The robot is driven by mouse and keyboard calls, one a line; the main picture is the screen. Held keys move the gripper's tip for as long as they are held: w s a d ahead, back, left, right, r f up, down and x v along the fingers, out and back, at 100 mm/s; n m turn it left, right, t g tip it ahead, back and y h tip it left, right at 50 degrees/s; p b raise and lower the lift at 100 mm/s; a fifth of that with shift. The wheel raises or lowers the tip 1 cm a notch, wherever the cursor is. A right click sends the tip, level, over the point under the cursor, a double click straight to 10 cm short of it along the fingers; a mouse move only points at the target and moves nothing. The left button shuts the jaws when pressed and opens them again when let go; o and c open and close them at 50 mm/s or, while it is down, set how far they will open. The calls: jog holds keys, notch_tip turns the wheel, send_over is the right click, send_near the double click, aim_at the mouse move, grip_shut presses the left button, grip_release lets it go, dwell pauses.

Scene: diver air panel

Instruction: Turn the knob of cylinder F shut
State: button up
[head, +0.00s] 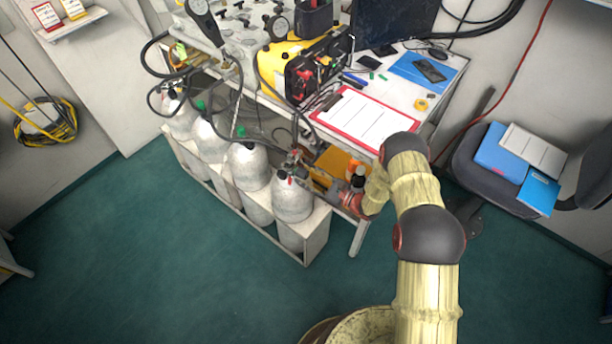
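Several grey-white gas cylinders stand upright in a white rack; the nearest one (292,198) is at its front right end. Small red parts show at that cylinder's top, and a metal valve or fitting (293,160) is just above it. Green parts, perhaps knobs, show on the cylinder behind it (248,168) and the one farther back (212,138). No letters are readable, so I cannot tell which cylinder is F. My gripper (357,186) is at the table's front edge, right of the nearest cylinder and apart from it. Its fingers are too small and hidden to make out.
The table above holds a yellow case (278,66), a red clipboard (362,118), a monitor (392,20) and a panel with gauges. Dark hoses hang around the cylinder tops. A chair (497,180) with folders stands at right. The green floor in front of the rack (317,240) is clear.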

jog(key=shift+o, duration=0.4)
jog(key=v, duration=1.2)
jog(key=shift+f, duration=0.1)
